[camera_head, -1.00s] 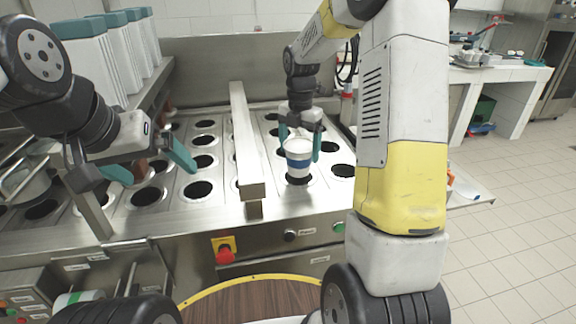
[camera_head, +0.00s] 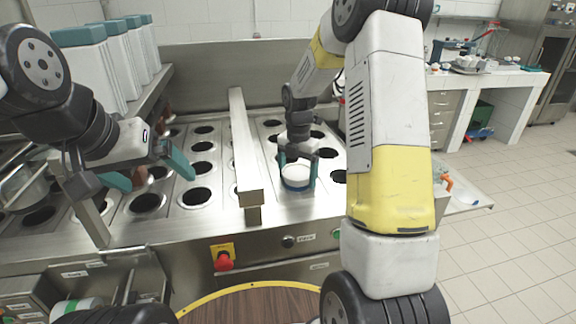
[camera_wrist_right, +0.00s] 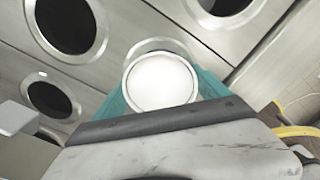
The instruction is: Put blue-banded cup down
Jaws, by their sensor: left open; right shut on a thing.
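The blue-banded cup (camera_head: 295,179) is white with a blue band and is filled with something white. It sits low at the machine's top plate, its lower part sunk out of sight in a hole near the front edge. My right gripper (camera_head: 297,172) is shut on it, one teal finger on each side. In the right wrist view the cup (camera_wrist_right: 161,81) stands between the teal fingers, with part of a metal ring showing behind it. My left gripper (camera_head: 160,172) is open and empty over the left part of the machine.
The steel top plate has several round holes, such as one at the left (camera_head: 147,201). A raised steel bar (camera_head: 243,150) runs left of the cup. White containers with teal lids (camera_head: 92,62) stand at the back left. A red button (camera_head: 224,260) is on the front.

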